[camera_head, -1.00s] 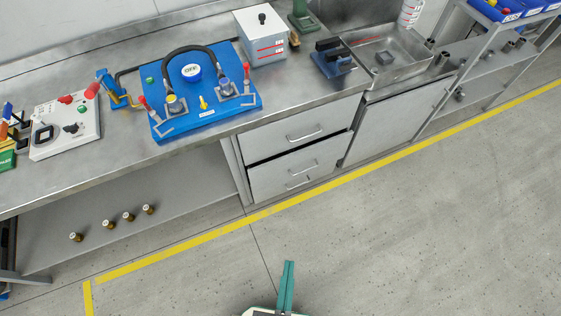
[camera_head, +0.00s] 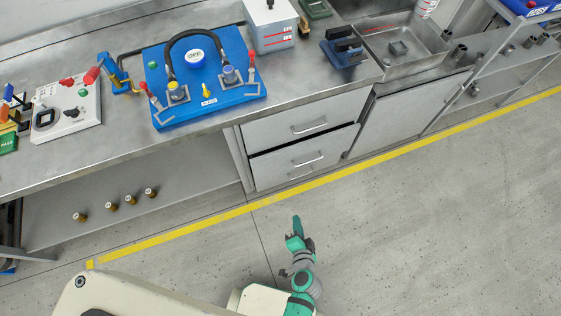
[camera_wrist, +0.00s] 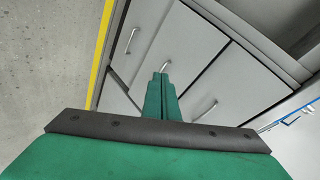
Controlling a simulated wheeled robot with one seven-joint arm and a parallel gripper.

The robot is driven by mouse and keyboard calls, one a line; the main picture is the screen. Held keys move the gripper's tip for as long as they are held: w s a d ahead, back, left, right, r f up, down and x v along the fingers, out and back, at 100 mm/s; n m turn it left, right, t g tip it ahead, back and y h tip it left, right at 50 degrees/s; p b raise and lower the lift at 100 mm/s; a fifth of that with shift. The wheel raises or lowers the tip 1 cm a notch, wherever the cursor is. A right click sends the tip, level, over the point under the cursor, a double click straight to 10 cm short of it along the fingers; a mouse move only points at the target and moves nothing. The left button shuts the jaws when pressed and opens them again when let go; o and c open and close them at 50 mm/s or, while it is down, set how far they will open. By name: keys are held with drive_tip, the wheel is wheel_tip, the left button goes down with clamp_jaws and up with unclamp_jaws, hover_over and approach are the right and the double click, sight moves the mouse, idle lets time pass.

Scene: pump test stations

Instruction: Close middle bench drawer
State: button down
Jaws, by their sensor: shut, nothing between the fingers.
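The bench drawer stack shows a top drawer (camera_head: 275,132) and a middle drawer (camera_head: 272,170) with a bar handle (camera_head: 308,160). A dark gap shows above the middle drawer front, which stands out a little and covers much of the bottom drawer. My gripper (camera_head: 296,218) is shut and empty, over the floor in front of the drawers, apart from them. In the wrist view its closed fingertips (camera_wrist: 160,75) line up just below the middle handle (camera_wrist: 165,66). The top handle (camera_wrist: 205,110) and bottom handle (camera_wrist: 130,40) lie to either side. I cannot tell the exact distance.
A cabinet door (camera_head: 390,115) is right of the drawers, and an open lower shelf (camera_head: 180,180) with several brass fittings is to the left. The benchtop (camera_head: 130,145) overhangs above. A yellow floor line (camera_head: 180,231) runs along the bench. The floor in front is clear.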

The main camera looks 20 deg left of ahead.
drive_tip(key=w+a+m+y, duration=0.1)
drive_tip(key=w+a+y, duration=0.15)
drive_tip(key=w, duration=0.45)
drive_tip(key=m+t+y, duration=0.1)
drive_tip(key=m+y, duration=0.1)
approach(277, 154)
drive_tip(key=w+a+f, duration=0.2)
drive_tip(key=w+f, duration=0.1)
drive_tip(key=shift+w+a+f, duration=0.15)
drive_tip(key=shift+w+a, duration=0.05)
drive_tip(key=shift+w, duration=0.1)
drive_tip(key=shift+w+a, duration=0.4)
drive_tip(key=shift+w, duration=0.2)
drive_tip(key=w+a, duration=0.2)
drive_tip(key=w, duration=0.1)
drive_tip(key=shift+a, duration=0.1)
drive_tip(key=shift+w+a+r, duration=0.2)
drive_tip(key=shift+a, duration=0.05)
drive_tip(key=shift+s+d+f, duration=0.2)
drive_tip(key=shift+s+d, duration=0.2)
drive_tip(key=shift+d, duration=0.05)
drive_tip(key=f+v, duration=0.1)
drive_tip(key=v, duration=1.2)
drive_tip(key=shift+s+d, duration=0.3)
drive_tip(key=shift+s, duration=0.1)
